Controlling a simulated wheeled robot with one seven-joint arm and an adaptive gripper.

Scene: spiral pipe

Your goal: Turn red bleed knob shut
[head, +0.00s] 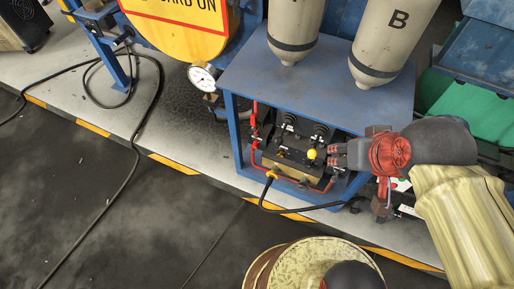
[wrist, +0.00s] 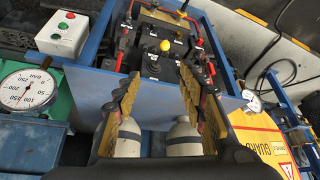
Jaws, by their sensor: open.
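A dark valve block (head: 290,155) sits under the blue bench, with a yellow ball knob (head: 311,154) on it; the knob also shows in the wrist view (wrist: 165,45). Small red fittings (head: 254,134) stand at the block's left in the head view. Red parts (wrist: 211,69) also show by the right finger in the wrist view. I cannot tell which red part is the bleed knob. My gripper (head: 335,154) is open and empty at the block's right side, close to the yellow knob. In the wrist view its two fingers (wrist: 160,88) stand wide apart.
The blue bench top (head: 330,88) carries two beige tanks, one marked B (head: 393,35). Red pipes (wrist: 193,28) and a black hose (head: 300,208) run around the block. A pressure gauge (head: 202,78) stands left of the bench.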

